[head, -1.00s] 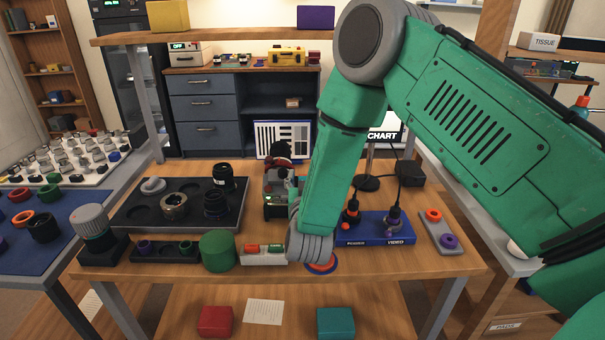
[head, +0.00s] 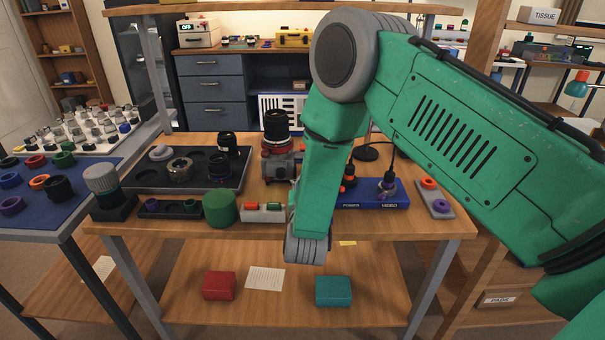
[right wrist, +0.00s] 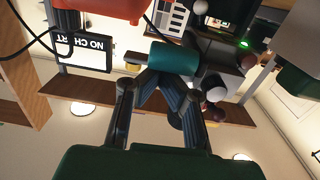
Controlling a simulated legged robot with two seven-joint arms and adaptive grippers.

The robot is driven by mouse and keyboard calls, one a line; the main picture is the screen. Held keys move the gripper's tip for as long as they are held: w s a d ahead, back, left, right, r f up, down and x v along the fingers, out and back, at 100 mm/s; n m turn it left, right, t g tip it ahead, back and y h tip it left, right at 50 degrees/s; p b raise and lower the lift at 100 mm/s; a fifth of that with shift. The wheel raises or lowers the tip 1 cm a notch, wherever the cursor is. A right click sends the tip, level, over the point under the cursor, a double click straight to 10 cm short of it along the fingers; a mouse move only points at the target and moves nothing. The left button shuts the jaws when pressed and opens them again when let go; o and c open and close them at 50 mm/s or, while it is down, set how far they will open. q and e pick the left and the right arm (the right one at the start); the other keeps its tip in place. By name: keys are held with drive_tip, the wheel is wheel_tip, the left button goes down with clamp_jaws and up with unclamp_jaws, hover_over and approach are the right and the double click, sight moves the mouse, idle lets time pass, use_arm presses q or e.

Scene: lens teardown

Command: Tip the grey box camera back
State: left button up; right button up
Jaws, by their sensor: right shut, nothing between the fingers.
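The grey box camera (head: 283,168) stands on the bench in the head view, with its black lens (head: 276,125) pointing up above a red ring. My right forearm covers its right side. In the right wrist view, a grey box-like body (right wrist: 212,62) with round knobs and a green light lies just beyond the fingertips. My right gripper (right wrist: 160,82) is shut and empty, close to it. A teal cylinder (right wrist: 174,57) shows by the fingertips; I cannot tell whether they touch. The right gripper is hidden in the head view. My left gripper is not in view.
A black tray (head: 135,180) with lens parts lies left of the camera. A green cylinder (head: 220,208) and a white block (head: 262,213) with red and green pieces stand in front. A blue POWER/VIDEO box (head: 372,194) with cables is at right.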

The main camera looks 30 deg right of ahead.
drive_tip(key=o, duration=0.8)
drive_tip(key=shift+w+d+r, duration=0.1)
drive_tip(key=shift+r, duration=0.05)
drive_tip(key=shift+c, duration=0.2)
drive_tip(key=shift+a+r, duration=0.15)
drive_tip(key=shift+a, duration=0.25)
drive_tip(key=v, duration=1.1)
drive_tip(key=shift+s+f, duration=0.25)
drive_tip(key=shift+s, duration=0.1)
drive_tip(key=shift+f, duration=0.1)
drive_tip(key=s+f+n+g+y, duration=0.5)
drive_tip(key=s+f+g+y, duration=0.4)
drive_tip(key=s+f, duration=0.95)
drive_tip(key=s+f+n+g, duration=0.1)
drive_tip(key=s+g, duration=0.4)
drive_tip(key=s, duration=0.5)
drive_tip(key=shift+d+f+n, duration=0.15)
drive_tip(key=shift+f+n, duration=0.25)
drive_tip(key=shift+f, duration=0.45)
